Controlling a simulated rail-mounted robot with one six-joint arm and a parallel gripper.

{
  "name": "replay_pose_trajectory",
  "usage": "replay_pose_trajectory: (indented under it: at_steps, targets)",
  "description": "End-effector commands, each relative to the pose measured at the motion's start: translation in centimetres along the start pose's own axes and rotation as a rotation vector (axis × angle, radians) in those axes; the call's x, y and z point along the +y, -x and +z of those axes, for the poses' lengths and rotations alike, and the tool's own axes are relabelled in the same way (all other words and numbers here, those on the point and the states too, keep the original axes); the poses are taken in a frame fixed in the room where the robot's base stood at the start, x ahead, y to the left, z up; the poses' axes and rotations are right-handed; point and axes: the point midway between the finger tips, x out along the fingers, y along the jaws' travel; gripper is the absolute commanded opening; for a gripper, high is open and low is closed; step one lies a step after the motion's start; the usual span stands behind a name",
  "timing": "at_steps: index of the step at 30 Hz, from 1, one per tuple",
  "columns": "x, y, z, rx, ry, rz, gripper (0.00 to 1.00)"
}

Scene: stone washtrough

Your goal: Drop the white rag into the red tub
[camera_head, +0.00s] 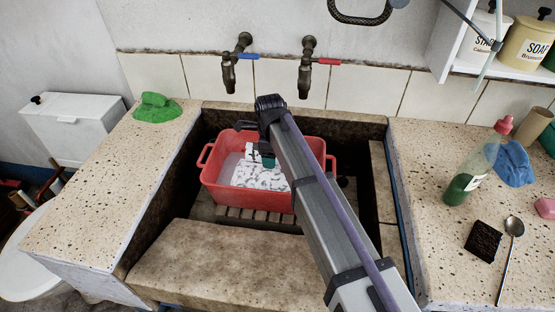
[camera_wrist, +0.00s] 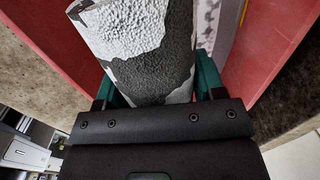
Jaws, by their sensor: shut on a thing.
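The red tub (camera_head: 245,200) stands in the stone trough on wooden slats. Whitish, patchy suds or water cover its bottom, and its red walls also show in the wrist view (camera_wrist: 265,45). My gripper (camera_head: 262,160) is over the tub's inside, near its back part. In the wrist view my gripper (camera_wrist: 156,88) has its teal fingers shut on the white rag (camera_wrist: 125,25), which looks rolled and patched white and dark grey. Only a small pale part of the rag (camera_head: 250,151) shows in the head view. Its lower end and the height above the suds cannot be told.
Two taps (camera_head: 306,75) project from the wall behind the tub. The right counter bears a green bottle (camera_head: 475,170), a blue cloth (camera_head: 513,163), a black pad (camera_head: 483,242) and a spoon (camera_head: 511,250). A green cloth (camera_head: 157,108) lies on the left counter (camera_head: 110,200), otherwise clear.

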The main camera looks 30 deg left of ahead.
Motion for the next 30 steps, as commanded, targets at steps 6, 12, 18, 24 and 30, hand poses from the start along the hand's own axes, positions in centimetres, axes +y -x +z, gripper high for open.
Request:
replay_pose_trajectory:
  at_steps: [6,12,18,24,30]
  targets:
    - [0.00,-2.38,0.00,0.000,0.000,0.000,0.34]
    - [0.00,-2.14,0.00,0.000,0.000,0.000,0.34]
    - [0.00,-2.14,0.00,0.000,0.000,0.000,0.81]
    - [0.00,-2.14,0.00,0.000,0.000,0.000,0.93]
    - [0.00,-1.79,0.00,0.000,0.000,0.000,0.93]
